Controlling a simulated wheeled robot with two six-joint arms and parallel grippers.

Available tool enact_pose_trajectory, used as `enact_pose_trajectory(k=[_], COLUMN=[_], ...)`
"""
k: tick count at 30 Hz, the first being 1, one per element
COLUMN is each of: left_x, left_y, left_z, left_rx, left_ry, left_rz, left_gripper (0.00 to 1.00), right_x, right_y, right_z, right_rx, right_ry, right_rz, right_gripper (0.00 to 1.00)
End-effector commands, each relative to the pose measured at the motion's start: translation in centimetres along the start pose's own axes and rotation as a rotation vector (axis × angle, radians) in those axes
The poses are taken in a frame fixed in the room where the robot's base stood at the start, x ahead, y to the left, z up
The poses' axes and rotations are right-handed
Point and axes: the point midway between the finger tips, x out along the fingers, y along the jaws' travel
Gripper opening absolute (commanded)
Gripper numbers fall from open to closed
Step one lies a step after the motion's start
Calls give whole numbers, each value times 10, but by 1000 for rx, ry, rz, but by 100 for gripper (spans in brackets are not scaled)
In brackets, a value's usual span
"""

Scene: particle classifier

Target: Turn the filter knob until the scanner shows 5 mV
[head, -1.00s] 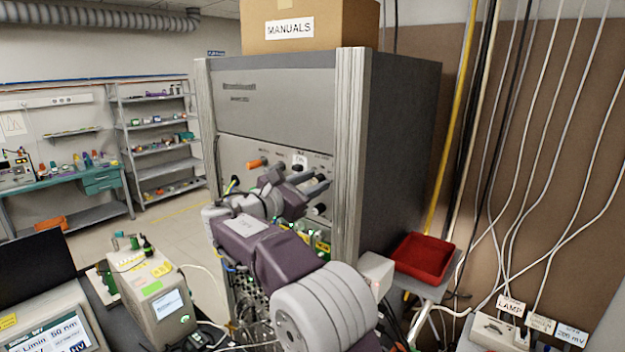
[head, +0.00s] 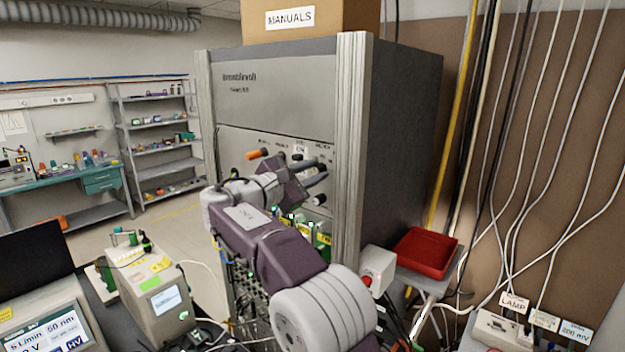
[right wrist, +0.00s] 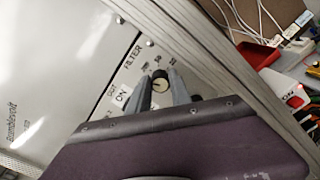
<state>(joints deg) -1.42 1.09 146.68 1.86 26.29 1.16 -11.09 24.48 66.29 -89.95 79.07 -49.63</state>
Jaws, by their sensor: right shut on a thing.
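A grey box (head: 150,300) has a small screen with unreadable text. I cannot tell which is the scanner. My left gripper is not in view.
A red tray (head: 426,253) stands right of the cabinet, near a white box with a red button (head: 377,270). A LAMP label (head: 513,302) and a "200 mV" sign (head: 575,332) are at lower right.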

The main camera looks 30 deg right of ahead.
Motion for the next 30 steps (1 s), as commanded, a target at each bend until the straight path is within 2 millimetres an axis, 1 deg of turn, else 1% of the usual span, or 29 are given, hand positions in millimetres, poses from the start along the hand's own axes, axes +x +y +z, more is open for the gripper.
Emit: enact_pose_trajectory(k=[1, 3, 9, 15, 21, 30], left_x=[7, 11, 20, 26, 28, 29], left_y=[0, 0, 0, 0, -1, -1], left_z=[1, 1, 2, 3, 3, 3], left_rx=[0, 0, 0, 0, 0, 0], left_ry=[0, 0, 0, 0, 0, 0], left_rz=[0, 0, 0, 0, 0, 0], left_gripper=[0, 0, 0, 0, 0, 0], right_x=[0, 0, 0, 0, 0, 0], right_y=[-2, -2, -2, -1, 0, 1], right_z=[-3, -3, -2, -1, 0, 1], right_rx=[37, 94, 236, 335, 390, 410], right_ry=[-1, 0, 2, 2, 2, 2], right_rz=[0, 0, -1, 0, 1, 2], right_gripper=[0, 0, 0, 0, 0, 0])
